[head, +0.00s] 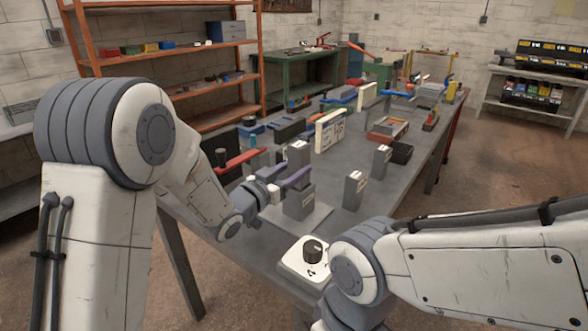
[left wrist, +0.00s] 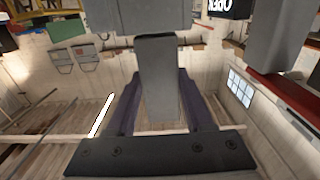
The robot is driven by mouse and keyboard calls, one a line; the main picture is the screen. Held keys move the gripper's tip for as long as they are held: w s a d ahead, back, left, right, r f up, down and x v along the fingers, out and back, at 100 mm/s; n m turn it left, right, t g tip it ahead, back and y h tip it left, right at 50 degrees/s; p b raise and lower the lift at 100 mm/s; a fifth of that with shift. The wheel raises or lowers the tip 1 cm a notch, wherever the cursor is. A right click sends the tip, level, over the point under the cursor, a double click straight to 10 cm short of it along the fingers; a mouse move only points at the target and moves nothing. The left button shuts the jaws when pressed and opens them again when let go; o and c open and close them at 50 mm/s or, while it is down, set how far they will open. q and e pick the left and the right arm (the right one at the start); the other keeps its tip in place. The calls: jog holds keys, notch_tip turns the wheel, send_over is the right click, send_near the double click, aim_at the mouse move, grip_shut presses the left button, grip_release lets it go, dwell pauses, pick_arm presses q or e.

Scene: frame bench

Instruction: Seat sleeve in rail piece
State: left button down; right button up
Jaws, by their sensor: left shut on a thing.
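My left gripper (head: 290,180) is shut on an upright grey bar, seemingly the sleeve (head: 298,155), above the middle of the bench. In the left wrist view, the two dark purple fingers (left wrist: 157,100) close on both sides of the sleeve (left wrist: 158,75). A wider grey block, seemingly the rail piece (head: 299,204), stands on a flat grey plate directly below the fingers. In the left wrist view the wider block (left wrist: 137,15) meets the sleeve's end at the top edge. I cannot tell how deep the sleeve sits in it. My right gripper is out of view.
Two upright grey blocks (head: 354,190) (head: 381,160) stand to the right of the plate. A white box with a black knob (head: 312,252) is at the near edge. A red-handled tool (head: 242,160) lies behind my left arm. Trays and parts crowd the far bench.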

pick_arm(q)
jog(key=shift+f+b, duration=2.2)
jog(key=shift+f, duration=0.2)
jog(key=shift+c, duration=1)
grip_release()
jog(key=shift+f, duration=0.1)
jog(key=b+v, duration=0.1)
jog(key=v, duration=0.9)
jog(key=shift+s+a, duration=0.15)
jog(key=shift+s, duration=0.05)
